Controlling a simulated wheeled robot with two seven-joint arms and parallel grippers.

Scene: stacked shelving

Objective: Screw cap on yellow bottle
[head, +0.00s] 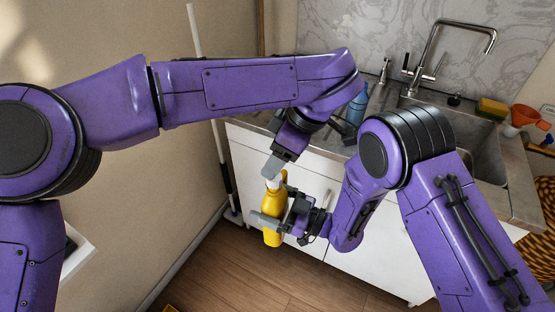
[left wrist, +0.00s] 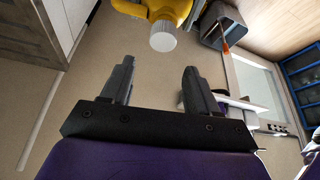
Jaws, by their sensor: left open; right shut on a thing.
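The yellow bottle (head: 271,238) is upright or slightly tilted in the head view, held in front of the white cabinet. My right gripper (head: 270,218) is shut around its body. A white cap (head: 275,183) sits at the bottle's top. How tightly it is seated I cannot tell. My left gripper (head: 273,168) is just above the cap, pointing down at it. In the left wrist view my left gripper (left wrist: 157,78) is open and empty. The ribbed white cap (left wrist: 163,36) on the yellow bottle (left wrist: 160,8) lies beyond its fingertips, between the fingers' lines and apart from them.
The counter (head: 335,137) with sink (head: 475,145) and faucet (head: 440,55) is behind my arms. A blue bottle (head: 357,108), a sponge (head: 492,107) and an orange funnel (head: 525,115) stand there. A white pole (head: 205,70) leans at the left wall. The wooden floor (head: 255,275) below is mostly clear.

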